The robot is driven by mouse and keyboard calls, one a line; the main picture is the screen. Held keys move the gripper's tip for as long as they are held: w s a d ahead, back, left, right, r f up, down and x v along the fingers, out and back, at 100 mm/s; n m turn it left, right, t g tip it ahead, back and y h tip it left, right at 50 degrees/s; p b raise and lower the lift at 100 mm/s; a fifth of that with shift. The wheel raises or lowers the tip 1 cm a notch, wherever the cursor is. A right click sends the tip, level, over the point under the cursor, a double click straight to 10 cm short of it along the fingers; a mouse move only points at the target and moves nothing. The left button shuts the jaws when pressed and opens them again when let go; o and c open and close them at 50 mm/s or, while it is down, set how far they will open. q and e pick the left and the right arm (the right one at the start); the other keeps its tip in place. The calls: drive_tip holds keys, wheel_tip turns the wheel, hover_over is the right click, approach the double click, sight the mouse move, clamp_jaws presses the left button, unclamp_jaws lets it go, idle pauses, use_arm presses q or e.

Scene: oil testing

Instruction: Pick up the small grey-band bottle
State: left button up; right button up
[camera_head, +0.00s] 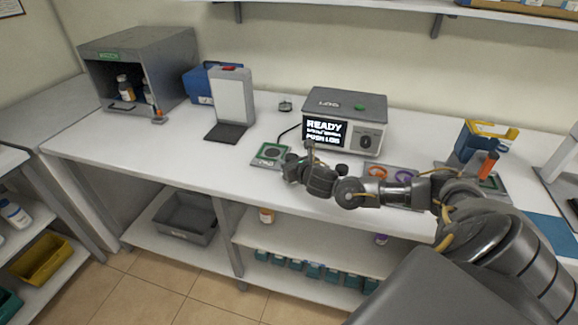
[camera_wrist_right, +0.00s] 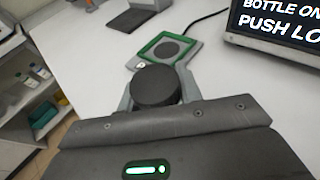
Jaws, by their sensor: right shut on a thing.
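My right gripper (camera_head: 291,168) is over the bench, in front of the display device and close to the green-framed pad (camera_head: 271,153). In the right wrist view it is shut on a bottle whose round black cap (camera_wrist_right: 154,87) shows between the fingers. The bottle's body and band are hidden below the cap, so I cannot tell the band colour. The held bottle is on the near side of the pad (camera_wrist_right: 166,48) in that view. My left gripper is not in view.
The display device (camera_head: 343,122) reads READY and PUSH LOG. A grey open cabinet (camera_head: 140,45) with bottles stands at the far left. An upright white panel (camera_head: 233,98) stands between them. Orange and purple rings lie beneath my right arm. The bench's left front is clear.

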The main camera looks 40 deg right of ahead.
drive_tip(key=shift+d+r+b, duration=0.1)
drive_tip(key=shift+r+b, duration=0.35)
drive_tip(key=shift+r, duration=0.4)
drive_tip(key=s+d+r+b, duration=0.1)
drive_tip(key=s+r+b, duration=0.3)
drive_tip(key=s+r, duration=0.8)
wheel_tip(320, 180, up, 10)
drive_tip(key=s+p, duration=0.2)
drive_tip(key=p, duration=0.8)
drive_tip(key=shift+d, duration=0.2)
drive_tip(key=shift+r, duration=0.1)
drive_tip(key=m+y+b, duration=0.1)
drive_tip(key=m, duration=0.1)
drive_tip(key=m+y+b, duration=0.1)
drive_tip(key=m, duration=0.2)
drive_tip(key=shift+w+t+y+b, duration=0.1)
drive_tip(key=shift+t+y+b, duration=0.2)
drive_tip(key=shift+t+b, duration=0.1)
